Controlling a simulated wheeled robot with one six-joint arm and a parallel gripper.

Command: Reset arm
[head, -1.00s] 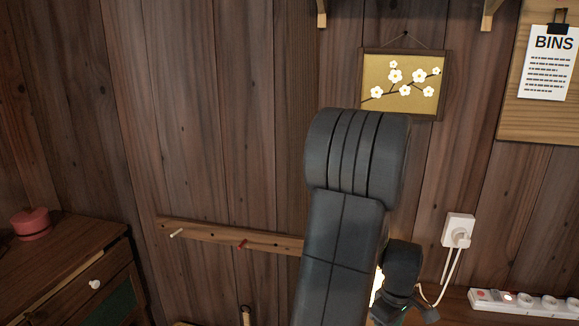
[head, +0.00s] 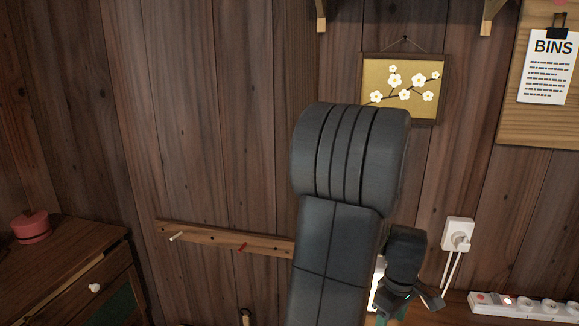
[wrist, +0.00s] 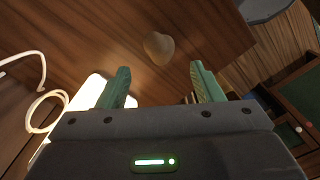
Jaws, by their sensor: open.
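My gripper (wrist: 160,84) shows in the wrist view with its two green fingers spread wide apart and nothing between them. A small brown rounded object (wrist: 158,47) lies on the wooden surface beyond the fingertips, apart from them. In the head view my dark grey arm rises in the middle. The gripper end is low at the right of the arm, partly hidden behind it, with a bit of green finger at the bottom edge.
A wooden peg rail (head: 215,239) runs along the plank wall. A dark cabinet (head: 70,275) with a red lidded pot (head: 31,227) stands at left. A power strip (head: 525,306) and wall plug (head: 457,235) are at right. A framed blossom picture (head: 404,86) hangs behind my arm.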

